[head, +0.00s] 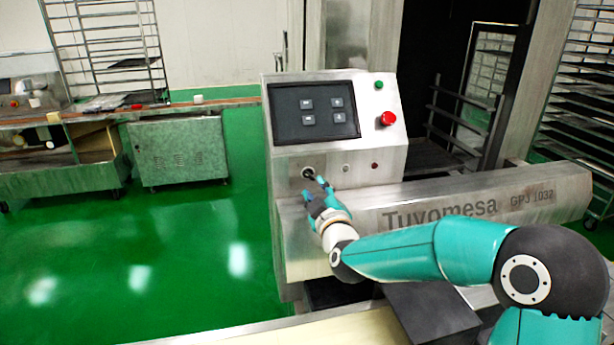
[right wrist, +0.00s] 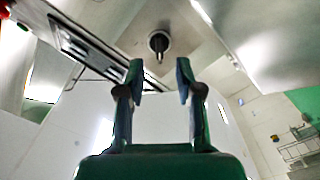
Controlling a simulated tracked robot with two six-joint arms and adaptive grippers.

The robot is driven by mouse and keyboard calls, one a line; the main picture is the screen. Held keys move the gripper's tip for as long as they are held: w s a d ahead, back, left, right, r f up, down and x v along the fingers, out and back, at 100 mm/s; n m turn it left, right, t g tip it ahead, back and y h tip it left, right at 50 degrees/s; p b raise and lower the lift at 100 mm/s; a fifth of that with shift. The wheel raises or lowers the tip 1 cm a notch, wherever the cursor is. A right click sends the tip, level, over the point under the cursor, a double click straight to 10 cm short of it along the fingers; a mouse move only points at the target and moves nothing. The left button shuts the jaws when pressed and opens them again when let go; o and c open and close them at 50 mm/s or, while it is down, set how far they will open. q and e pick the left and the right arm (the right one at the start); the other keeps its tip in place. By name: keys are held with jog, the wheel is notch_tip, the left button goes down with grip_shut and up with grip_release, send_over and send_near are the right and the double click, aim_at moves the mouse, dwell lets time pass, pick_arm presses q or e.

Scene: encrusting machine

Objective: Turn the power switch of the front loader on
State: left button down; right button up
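The front loader is the steel machine with a control panel (head: 336,112) and the lettering "Tuvomesa" in the head view. Its power switch, a dark round knob (head: 308,172), sits at the lower left of the panel face. In the right wrist view the knob (right wrist: 159,43) shows beyond the fingertips, between them, with a thin stem or handle pointing down. My right gripper (head: 316,184) is just below and right of the knob. In the right wrist view its two fingers (right wrist: 159,78) are apart, with nothing between them. My left gripper is not in view.
A red button (head: 387,118) and a green button (head: 379,85) are on the panel's right. Small indicators (head: 374,166) are right of the knob. Green floor (head: 215,245) is clear on the left.

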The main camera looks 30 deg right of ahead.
aim_at(310, 178)
jog(key=p+x, duration=0.1)
jog(key=x, duration=0.5)
